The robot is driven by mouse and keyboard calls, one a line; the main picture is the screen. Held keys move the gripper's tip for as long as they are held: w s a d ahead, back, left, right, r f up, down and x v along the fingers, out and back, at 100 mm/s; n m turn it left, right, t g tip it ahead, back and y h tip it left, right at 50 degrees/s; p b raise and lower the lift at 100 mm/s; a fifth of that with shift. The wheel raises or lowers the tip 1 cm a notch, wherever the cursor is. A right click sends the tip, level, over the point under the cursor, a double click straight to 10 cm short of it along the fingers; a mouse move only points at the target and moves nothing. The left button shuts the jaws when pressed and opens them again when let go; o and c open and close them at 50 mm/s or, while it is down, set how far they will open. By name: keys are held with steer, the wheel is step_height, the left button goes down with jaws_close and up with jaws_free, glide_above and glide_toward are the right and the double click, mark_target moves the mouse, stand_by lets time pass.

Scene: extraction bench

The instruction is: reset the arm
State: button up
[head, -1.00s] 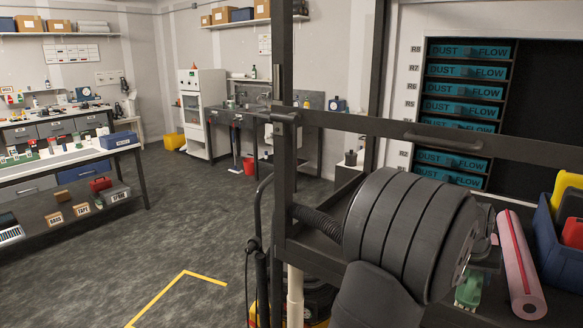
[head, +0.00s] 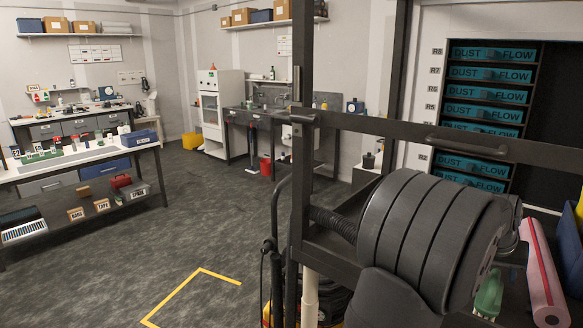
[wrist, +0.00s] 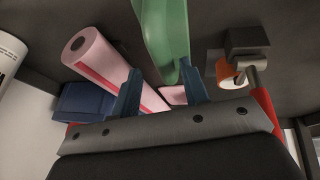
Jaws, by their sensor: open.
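My gripper (wrist: 160,88) shows in the wrist view as two blue fingers standing apart, open. A green object (wrist: 167,35) lies just beyond and between the fingertips; I cannot tell whether it touches them. A pink roll with a red stripe (wrist: 97,57) lies beyond the left finger. In the head view my dark, ribbed arm fills the lower right and my fingers are hidden. The green object (head: 489,295) shows just right of the arm, with the pink roll (head: 543,272) beside it.
A dark cart frame (head: 440,138) with an upright post stands close around my arm. A blue bin (head: 570,250) is at the right edge. Behind is a rack of teal "DUST FLOW" drawers (head: 487,95). Open floor (head: 130,250) with a yellow line (head: 180,290) lies left.

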mark_target(495, 279)
step_height(495, 279, down, 2)
steer(key=shift+a+f, duration=0.1)
steer(key=shift+a, duration=0.05)
steer(key=v, duration=0.7)
steer(key=x, duration=0.8)
step_height(495, 279, up, 8)
steer(key=shift+a+f, duration=0.1)
steer(key=shift+f, duration=0.1)
steer(key=s+a, duration=0.3)
steer(key=a, duration=0.6)
steer(key=s+a, duration=0.3)
steer(key=a, duration=0.5)
steer(key=w+a+n, duration=0.1)
steer(key=w+a, duration=1.5)
steer(key=a, duration=0.3)
steer(key=w+a+f, duration=0.3)
steer(key=a, duration=0.3)
steer(key=w+a+f, duration=0.2)
steer(key=a+f, duration=0.1)
steer(key=a, duration=0.4)
steer(key=shift+w+f+n+t, duration=0.2)
steer(key=shift+w+n+t, duration=0.1)
steer(key=shift+w, duration=0.1)
steer(key=shift+o, duration=0.5)
